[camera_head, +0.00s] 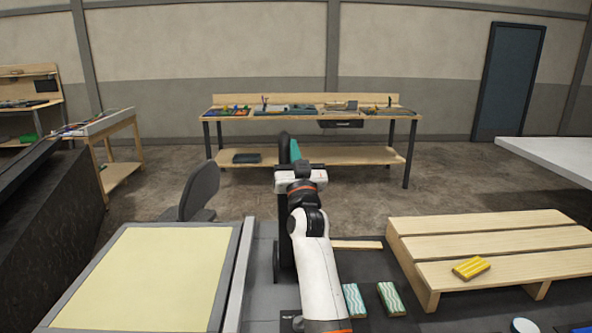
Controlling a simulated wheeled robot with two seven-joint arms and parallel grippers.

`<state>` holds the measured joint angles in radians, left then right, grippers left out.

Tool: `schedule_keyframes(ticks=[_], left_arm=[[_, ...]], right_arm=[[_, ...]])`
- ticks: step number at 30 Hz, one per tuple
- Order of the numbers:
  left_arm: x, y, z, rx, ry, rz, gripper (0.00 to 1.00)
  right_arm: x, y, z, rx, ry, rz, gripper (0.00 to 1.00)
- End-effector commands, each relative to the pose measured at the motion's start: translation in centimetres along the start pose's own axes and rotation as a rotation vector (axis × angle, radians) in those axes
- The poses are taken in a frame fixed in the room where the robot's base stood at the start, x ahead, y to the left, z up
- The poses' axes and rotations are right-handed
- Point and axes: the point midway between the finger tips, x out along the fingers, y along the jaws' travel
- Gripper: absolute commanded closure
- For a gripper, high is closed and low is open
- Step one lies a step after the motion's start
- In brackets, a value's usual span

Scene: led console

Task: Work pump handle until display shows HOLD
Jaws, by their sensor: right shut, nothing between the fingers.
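My right arm rises from the bottom middle, and its gripper (300,172) is shut with nothing between the fingers; the fingertips are hard to make out. Just beyond it stands a dark upright part (283,150) with a teal piece (295,150) beside it, which may be the pump handle; I cannot tell whether the gripper touches it. A grey-framed pale yellow panel (150,275) lies at the lower left, blank. No display text, HOLD included, is readable. My left gripper is out of view.
A slatted wooden rack (490,233) stands at right with a yellow striped block (471,268) on it. Two teal wavy-patterned blocks (354,300) lie on the dark surface before it. A workbench (310,114) and a grey chair (200,190) stand farther back.

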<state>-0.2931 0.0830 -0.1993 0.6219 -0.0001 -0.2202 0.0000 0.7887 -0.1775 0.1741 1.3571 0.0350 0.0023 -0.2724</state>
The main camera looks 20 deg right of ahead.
Motion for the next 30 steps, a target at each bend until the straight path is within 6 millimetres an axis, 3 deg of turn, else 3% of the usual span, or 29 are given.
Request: schedule_keyframes(ticks=[1,9,30], left_arm=[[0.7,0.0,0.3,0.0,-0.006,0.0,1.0],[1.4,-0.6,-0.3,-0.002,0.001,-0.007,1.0],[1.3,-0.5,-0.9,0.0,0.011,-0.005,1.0]], right_arm=[[-1.5,0.2,-1.5,0.0,0.03,0.006,1.0],[-3.9,0.3,-0.4,0.001,0.024,0.007,1.0],[-4.0,0.4,0.2,0.001,0.015,0.006,1.0]])
